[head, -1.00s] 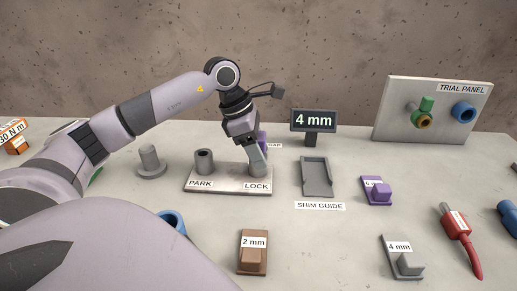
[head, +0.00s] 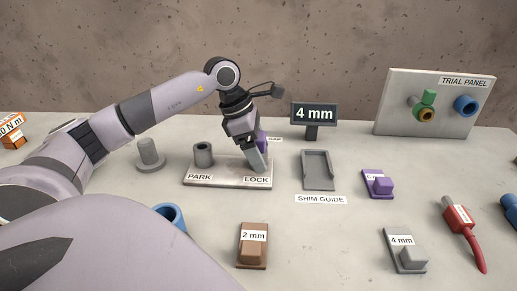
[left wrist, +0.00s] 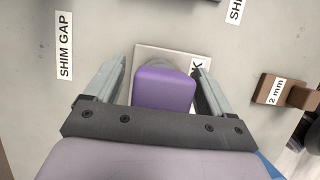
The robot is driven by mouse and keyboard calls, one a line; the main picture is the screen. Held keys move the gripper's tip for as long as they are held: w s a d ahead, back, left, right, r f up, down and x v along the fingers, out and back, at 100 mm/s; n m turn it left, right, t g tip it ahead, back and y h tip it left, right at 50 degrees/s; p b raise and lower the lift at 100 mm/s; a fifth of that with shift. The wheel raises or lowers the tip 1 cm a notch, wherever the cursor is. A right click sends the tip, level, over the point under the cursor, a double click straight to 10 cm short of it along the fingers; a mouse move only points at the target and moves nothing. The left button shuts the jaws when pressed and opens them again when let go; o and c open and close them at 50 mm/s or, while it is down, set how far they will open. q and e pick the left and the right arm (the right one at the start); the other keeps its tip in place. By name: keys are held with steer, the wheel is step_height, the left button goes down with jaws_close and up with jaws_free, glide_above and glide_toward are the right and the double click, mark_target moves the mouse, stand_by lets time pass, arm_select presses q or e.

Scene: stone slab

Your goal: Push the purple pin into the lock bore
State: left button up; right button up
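The purple pin (left wrist: 163,88) stands between the fingers of my left gripper (left wrist: 160,75) in the left wrist view. A gap shows on each side of the pin, so the fingers are open around it. In the head view my left gripper (head: 257,158) points down over the LOCK end of the grey block (head: 225,181), and only a sliver of the pin (head: 262,137) shows behind it. The lock bore is hidden by the finger and the pin, so I cannot tell how deep the pin sits. The PARK bore (head: 203,155) looks empty. My right gripper is not in view.
A grey flanged post (head: 150,155) stands left of the block and a blue ring (head: 170,215) in front. The shim guide (head: 317,170), brown 2 mm shim (head: 253,246), purple shim (head: 378,184) and grey 4 mm shim (head: 405,251) lie around. A sign (head: 314,116) stands behind.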

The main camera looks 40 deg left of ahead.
arm_select(q)
steer(key=v, duration=0.7)
steer(key=shift+r, duration=0.15)
stand_by(0.6)
